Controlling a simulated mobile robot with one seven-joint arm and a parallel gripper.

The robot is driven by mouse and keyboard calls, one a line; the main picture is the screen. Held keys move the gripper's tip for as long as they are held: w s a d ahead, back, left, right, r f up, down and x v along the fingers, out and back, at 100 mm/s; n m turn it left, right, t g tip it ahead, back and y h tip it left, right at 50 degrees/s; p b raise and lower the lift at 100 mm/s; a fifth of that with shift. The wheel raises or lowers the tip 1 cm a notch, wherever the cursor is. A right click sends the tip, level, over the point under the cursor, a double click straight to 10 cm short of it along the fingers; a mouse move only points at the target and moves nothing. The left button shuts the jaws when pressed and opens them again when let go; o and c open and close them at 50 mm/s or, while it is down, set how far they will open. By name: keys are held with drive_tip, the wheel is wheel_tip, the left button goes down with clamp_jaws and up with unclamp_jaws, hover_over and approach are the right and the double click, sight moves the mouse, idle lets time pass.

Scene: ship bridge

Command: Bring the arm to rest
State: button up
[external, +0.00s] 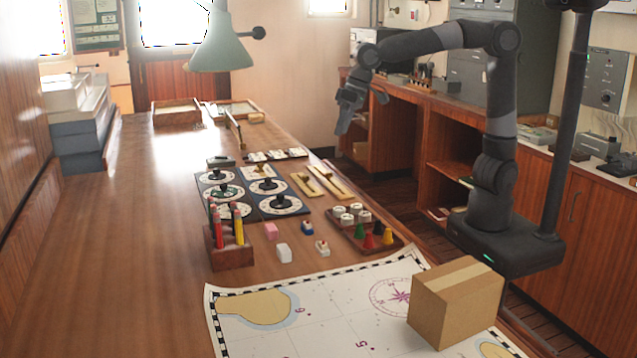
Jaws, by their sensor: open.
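My gripper (346,127) hangs at the end of my raised, bent arm, past the right edge of the long wooden table (120,250). It points downward and its fingers are apart with nothing between them. My arm rises from its base at the table's right side and reaches left over the gap between the table and the cabinets. The gripper appears clear of everything on the table.
A cardboard box (455,300) stands on a chart (330,310) at the front. A pencil holder (230,250), dial panel (253,191) and tray of pegs (365,235) fill the middle. A green lamp (221,45) hangs above. The table's left side is bare.

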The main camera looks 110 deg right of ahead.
drive_tip(key=s+a+f+n, duration=0.1)
drive_tip(key=s+a, duration=0.3)
drive_tip(key=s, duration=0.4)
drive_tip(key=s+a+f+n+t, duration=0.1)
drive_tip(key=s+a+n, duration=0.3)
drive_tip(key=s, duration=0.4)
drive_tip(key=s+a+f+n, duration=0.2)
drive_tip(key=s+a+n, duration=0.1)
drive_tip(key=s, duration=0.5)
drive_tip(key=shift+s+a+f+t+y, duration=0.25)
drive_tip(key=shift+a+t+y, duration=0.15)
drive_tip(key=shift+a, duration=0.15)
idle(1.0)
